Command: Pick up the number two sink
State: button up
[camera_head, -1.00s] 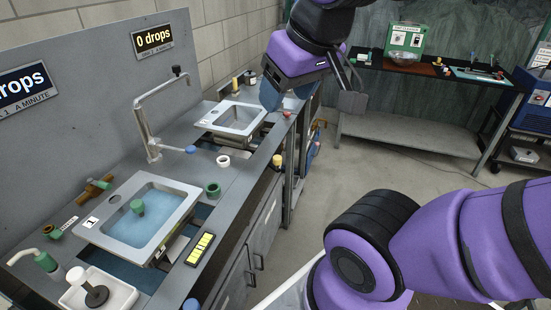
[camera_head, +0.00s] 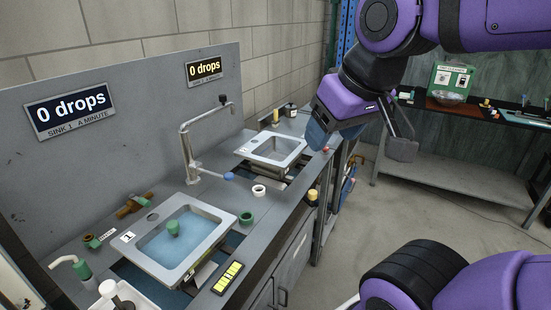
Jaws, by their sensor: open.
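The number two sink (camera_head: 265,161) is the farther grey basin on the bench. It looks empty, and a small white label sits at its left corner, its digit too small to read. The nearer sink (camera_head: 150,262) bears a "1" label and holds blue water with a green plug-like piece in it. My gripper (camera_head: 361,140) is open and empty, pointing down. In the picture it is to the right of the far sink, apart from it, over the bench's right end and the floor.
A bent metal tap (camera_head: 187,150) stands between the sinks. A white ring (camera_head: 259,191), a green ring (camera_head: 246,218) and a yellow-topped piece (camera_head: 312,196) lie along the bench. A back panel (camera_head: 140,125) rises behind. A dark side table (camera_head: 465,111) stands at the back right; the floor between is clear.

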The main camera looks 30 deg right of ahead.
aim_at(274, 155)
jog(key=l+u, duration=0.2)
jog(key=l, duration=0.75)
jog(key=i+l+u, duration=0.1)
jog(key=l, duration=0.25)
jog(key=i+l, duration=0.3)
jog(key=i+l+u, duration=0.15)
jog(key=l, duration=0.25)
jog(key=i+l+u, duration=0.1)
jog(key=l, duration=0.3)
jog(key=i+l+u, duration=0.1)
jog(key=i+l, duration=0.15)
jog(key=l, duration=0.15)
